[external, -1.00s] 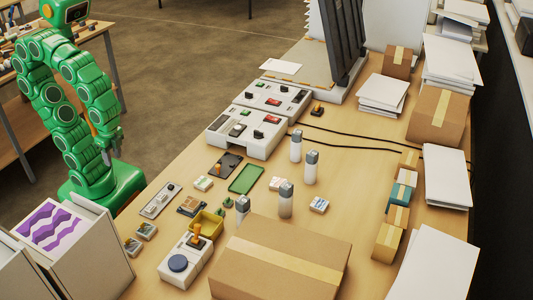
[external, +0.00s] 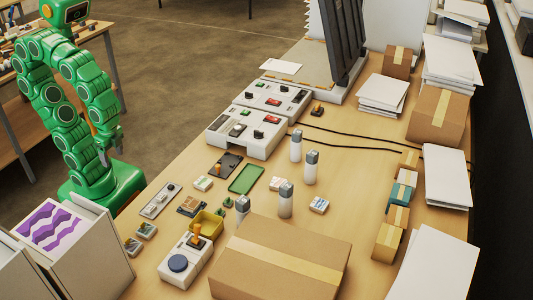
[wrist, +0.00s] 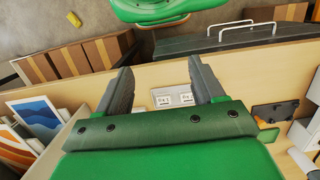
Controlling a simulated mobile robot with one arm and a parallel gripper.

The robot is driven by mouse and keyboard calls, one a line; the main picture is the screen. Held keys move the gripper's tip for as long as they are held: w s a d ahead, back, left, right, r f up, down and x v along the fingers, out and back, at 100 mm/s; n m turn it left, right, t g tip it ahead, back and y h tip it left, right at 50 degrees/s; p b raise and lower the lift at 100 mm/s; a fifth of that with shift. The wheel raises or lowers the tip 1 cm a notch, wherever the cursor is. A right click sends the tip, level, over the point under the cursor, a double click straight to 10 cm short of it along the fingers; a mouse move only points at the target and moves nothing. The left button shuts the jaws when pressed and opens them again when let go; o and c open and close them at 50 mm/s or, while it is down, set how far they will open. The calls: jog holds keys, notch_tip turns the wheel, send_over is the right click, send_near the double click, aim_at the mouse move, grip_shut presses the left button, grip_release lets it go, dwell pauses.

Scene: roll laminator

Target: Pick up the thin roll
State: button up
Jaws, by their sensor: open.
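My gripper (external: 106,153) hangs beside the left edge of the workbench in the external view. In the wrist view my gripper (wrist: 160,82) has its two grey fingers spread, with nothing held between them. A thin roll cannot be clearly picked out in either view. Several upright white cylinders with grey tops, such as this cylinder (external: 310,167), stand mid-bench to the right of my gripper; whether one is the roll I cannot tell. The white laminator-like machine (external: 243,131) with dials and switches sits farther back on the bench.
A large cardboard box (external: 281,258) fills the bench front. A white unit with an orange lever (external: 184,262), a yellow bin (external: 208,224) and a green tray (external: 246,179) lie near the left side. Boxes and paper stacks (external: 383,94) line the right.

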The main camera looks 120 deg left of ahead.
notch_tip(320, 180, up, 5)
jog(key=w+a+r+m+y, duration=0.1)
jog(key=w+a+m+y, duration=0.1)
jog(key=w+a, duration=0.3)
jog(key=w+a+r+m+y, duration=0.1)
jog(key=w+a+m+y, duration=0.1)
jog(key=w, duration=0.5)
jog(key=m+t+y, duration=0.4)
jog(key=m+y, duration=0.5)
jog(key=m, duration=0.7)
send_over(246, 200)
jog(key=s+d, duration=0.2)
jog(key=d, duration=0.3)
notch_tip(246, 200, down, 2)
jog(key=f, duration=0.1)
notch_tip(246, 200, down, 9)
jog(key=shift+s+d+r, duration=0.1)
jog(key=shift+s+r, duration=0.05)
jog(key=shift+t, duration=0.3)
jog(key=shift+x, duration=3.7)
jog(key=c, duration=1.1)
